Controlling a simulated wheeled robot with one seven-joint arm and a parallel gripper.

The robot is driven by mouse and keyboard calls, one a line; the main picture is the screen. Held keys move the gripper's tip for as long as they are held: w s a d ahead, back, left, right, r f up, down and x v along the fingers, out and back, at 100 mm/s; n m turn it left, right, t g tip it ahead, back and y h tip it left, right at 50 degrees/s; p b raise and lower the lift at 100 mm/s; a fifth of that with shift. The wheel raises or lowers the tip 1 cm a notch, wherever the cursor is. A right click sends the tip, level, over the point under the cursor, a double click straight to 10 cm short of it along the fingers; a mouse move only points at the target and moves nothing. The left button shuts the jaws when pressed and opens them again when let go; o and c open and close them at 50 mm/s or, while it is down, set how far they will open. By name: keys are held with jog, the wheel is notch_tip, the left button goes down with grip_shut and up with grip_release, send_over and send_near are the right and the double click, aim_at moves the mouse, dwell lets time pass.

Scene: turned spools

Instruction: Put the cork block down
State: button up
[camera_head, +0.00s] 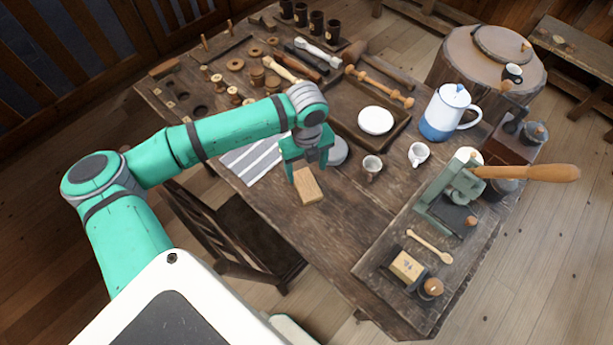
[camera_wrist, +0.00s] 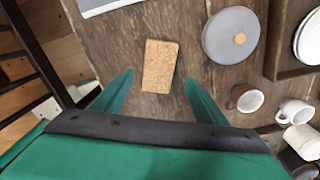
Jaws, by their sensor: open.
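The cork block (camera_wrist: 159,66) is a tan, speckled rectangle that appears to lie flat on the bare wood of the table (camera_wrist: 105,52). In the head view the cork block (camera_head: 307,186) shows just below my gripper, near the table's front edge. My gripper (camera_wrist: 158,88) is open, with one green finger on each side of the block's near end and a visible gap to both. In the head view my gripper (camera_head: 308,163) hides part of the block's far end. Whether the fingertips reach the tabletop is hard to tell.
A grey round lid (camera_wrist: 231,36) with a cork knob lies right of the block. A striped cloth (camera_head: 254,155) is to its left. Two small cups, a brown-and-white one (camera_head: 372,167) and a white one (camera_head: 418,154), stand to the right. Bare table (camera_head: 335,235) lies in front.

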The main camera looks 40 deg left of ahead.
jog(key=shift+r, duration=2)
